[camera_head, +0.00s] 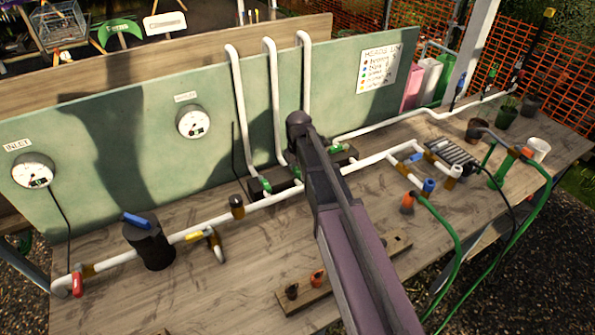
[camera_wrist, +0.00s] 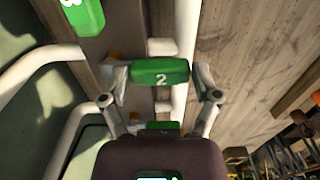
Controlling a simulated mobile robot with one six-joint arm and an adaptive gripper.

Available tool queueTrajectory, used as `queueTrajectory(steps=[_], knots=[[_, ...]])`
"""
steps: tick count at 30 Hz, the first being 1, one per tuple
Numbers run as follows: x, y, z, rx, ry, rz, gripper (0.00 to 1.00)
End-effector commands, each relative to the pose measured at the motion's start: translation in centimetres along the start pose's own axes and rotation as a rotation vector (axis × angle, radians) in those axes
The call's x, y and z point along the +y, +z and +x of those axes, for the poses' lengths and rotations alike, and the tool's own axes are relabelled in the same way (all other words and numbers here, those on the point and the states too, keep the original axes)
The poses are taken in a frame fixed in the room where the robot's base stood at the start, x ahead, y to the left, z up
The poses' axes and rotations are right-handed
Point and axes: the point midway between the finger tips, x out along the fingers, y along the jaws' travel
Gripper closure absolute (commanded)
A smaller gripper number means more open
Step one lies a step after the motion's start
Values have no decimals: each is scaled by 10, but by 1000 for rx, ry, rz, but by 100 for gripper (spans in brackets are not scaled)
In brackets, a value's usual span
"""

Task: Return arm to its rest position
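In the wrist view, my gripper (camera_wrist: 161,76) has its two fingers spread on either side of a green valve handle marked 2 (camera_wrist: 160,71). The fingers look apart from the handle; contact cannot be told for certain. In the head view my arm (camera_head: 340,220) reaches from the bottom right up over the bench to the pipework. The gripper itself is hidden there behind the arm. Another green handle with a number (camera_wrist: 82,14) lies at the top left of the wrist view.
White pipes (camera_head: 240,110) rise along the green panel (camera_head: 110,150) behind the arm. A black cylinder with a blue handle (camera_head: 149,246) and a horizontal white pipe (camera_head: 205,225) stand left. A wooden strip (camera_head: 350,274) lies under the arm. Green hoses (camera_head: 452,255) run at right.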

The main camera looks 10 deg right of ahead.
Motion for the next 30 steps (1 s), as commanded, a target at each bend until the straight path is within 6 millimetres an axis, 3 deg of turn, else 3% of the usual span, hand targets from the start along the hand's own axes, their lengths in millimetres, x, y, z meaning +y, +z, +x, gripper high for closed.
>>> queueTrajectory(steps=[20, 30], knots=[[1, -3, -1, 5, 1, -1, 0], [1, -3, -24, 6, 1, -1, 0]])
